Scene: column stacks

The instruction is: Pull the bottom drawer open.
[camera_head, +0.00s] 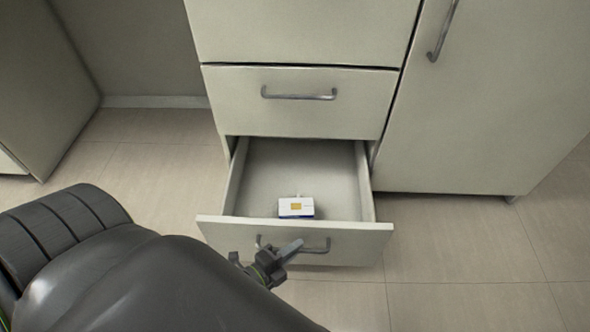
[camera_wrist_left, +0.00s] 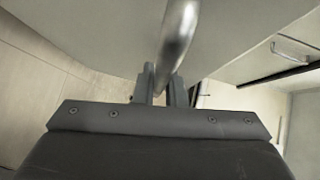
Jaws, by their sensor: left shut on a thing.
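The bottom drawer (camera_head: 352,241) stands pulled out from the cabinet, and its inside shows from above. Its metal bar handle (camera_head: 318,247) is on the front panel. My left gripper (camera_head: 277,254) is at this handle and shut on it. In the left wrist view the handle (camera_wrist_left: 178,40) runs between the two fingers of my left gripper (camera_wrist_left: 164,88). My left arm covers part of the lower left in the head view. My right gripper is in neither view.
A small white box with a yellow patch (camera_head: 296,207) lies in the drawer near its front. A closed drawer with a handle (camera_head: 299,96) is above. A cabinet door (camera_head: 480,110) is at the right. The tiled floor (camera_head: 450,300) in front is clear.

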